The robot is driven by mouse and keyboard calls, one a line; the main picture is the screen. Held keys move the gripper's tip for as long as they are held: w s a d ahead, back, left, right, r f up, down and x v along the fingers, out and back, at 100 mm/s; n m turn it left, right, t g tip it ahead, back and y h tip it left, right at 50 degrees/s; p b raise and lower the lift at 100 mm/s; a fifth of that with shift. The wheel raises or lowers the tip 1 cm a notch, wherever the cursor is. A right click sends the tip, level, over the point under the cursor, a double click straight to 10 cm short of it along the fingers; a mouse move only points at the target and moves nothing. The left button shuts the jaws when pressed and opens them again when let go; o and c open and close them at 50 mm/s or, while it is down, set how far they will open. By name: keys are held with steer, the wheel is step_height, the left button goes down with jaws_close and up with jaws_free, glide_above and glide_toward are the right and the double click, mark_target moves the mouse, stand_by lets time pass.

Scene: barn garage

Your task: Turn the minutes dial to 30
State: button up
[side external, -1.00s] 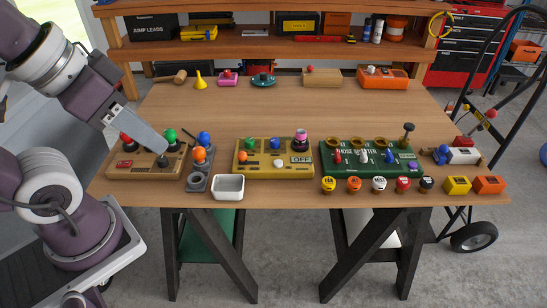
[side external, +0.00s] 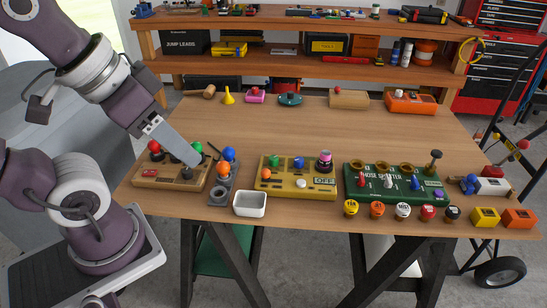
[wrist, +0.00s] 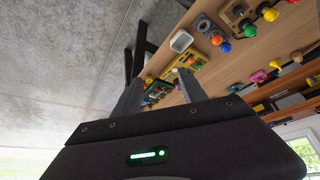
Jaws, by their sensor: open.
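No dial with readable minute marks shows, so I cannot tell which thing is the minutes dial. Candidates are a teal round piece (side external: 290,99) at the back of the table and an orange box with a pale round knob (side external: 410,102) at the back right. My gripper (side external: 196,162) is over the right part of a wooden control box (side external: 165,180) at the left; whether it touches is unclear. It hides some of that box's knobs. In the wrist view my gripper's two fingers (wrist: 160,85) are apart with nothing held between them.
A grey stand with coloured balls (side external: 219,187), a white tray (side external: 249,204), a yellow panel (side external: 295,185) and a green sorter (side external: 390,184) line the front. Small coloured pieces stand along the front right edge. The middle of the table (side external: 300,132) is clear.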

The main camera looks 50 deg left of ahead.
steer(key=w+a+r+n+g, duration=0.1)
steer(key=w+r+n, duration=0.1)
steer(key=w+n, duration=0.35)
steer(key=n+g, duration=0.5)
steer(key=n, duration=0.9)
glide_above(274, 157)
steer(key=shift+m, duration=0.25)
step_height(274, 157, down, 24)
steer(key=shift+w+d+f, duration=0.1)
steer(key=shift+f, duration=0.05)
step_height(274, 157, down, 7)
steer(key=shift+r, duration=0.1)
jaws_close()
